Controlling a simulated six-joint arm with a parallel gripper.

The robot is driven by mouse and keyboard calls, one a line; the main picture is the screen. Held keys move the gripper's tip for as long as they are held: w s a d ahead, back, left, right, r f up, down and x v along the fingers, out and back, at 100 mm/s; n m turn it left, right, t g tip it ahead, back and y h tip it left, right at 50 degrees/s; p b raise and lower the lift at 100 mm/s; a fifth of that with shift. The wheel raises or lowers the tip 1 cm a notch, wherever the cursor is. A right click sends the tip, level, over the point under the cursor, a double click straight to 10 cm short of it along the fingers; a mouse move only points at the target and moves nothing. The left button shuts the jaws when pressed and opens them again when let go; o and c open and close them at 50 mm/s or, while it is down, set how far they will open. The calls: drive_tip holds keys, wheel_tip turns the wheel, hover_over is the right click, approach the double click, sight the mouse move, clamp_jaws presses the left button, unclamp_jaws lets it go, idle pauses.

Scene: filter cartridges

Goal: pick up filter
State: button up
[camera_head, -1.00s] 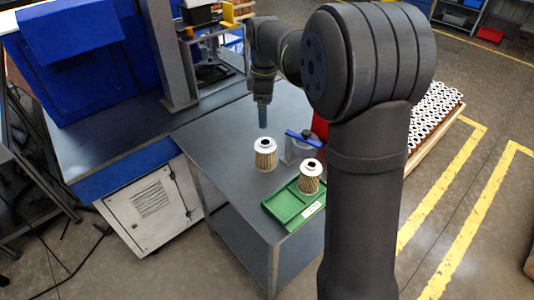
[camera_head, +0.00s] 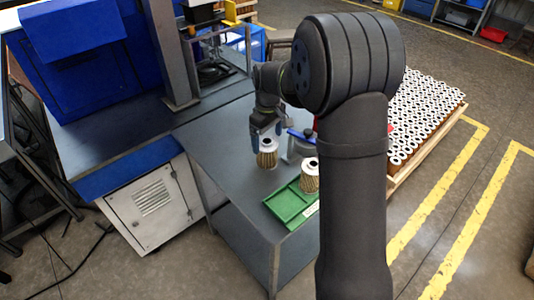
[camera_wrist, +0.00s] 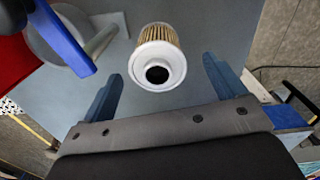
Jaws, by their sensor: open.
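A filter (camera_head: 267,154) with a white top ring and tan pleated side stands upright on the grey table. In the wrist view the same filter (camera_wrist: 158,58) shows its white end and dark hole, between and just beyond the two blue fingers. My gripper (camera_head: 265,137) is open and empty, just above and around the filter's top in the head view; in the wrist view its fingers (camera_wrist: 163,80) are spread wide. Whether a finger touches the filter cannot be told. A second filter (camera_head: 310,175) stands upright at the green tray (camera_head: 290,205), partly hidden by my arm.
A blue-handled fixture (camera_head: 300,136) stands right behind the filter; its blue bar (camera_wrist: 65,38) and a red object (camera_wrist: 14,58) show in the wrist view. A pallet of many filters (camera_head: 425,110) is at the right. The table left of the filter is clear.

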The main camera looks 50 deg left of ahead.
drive_tip(key=f, duration=0.5)
drive_tip(key=a+f, duration=0.1)
drive_tip(key=f, duration=0.1)
drive_tip(key=shift+w+f, duration=0.15)
drive_tip(key=c, duration=1)
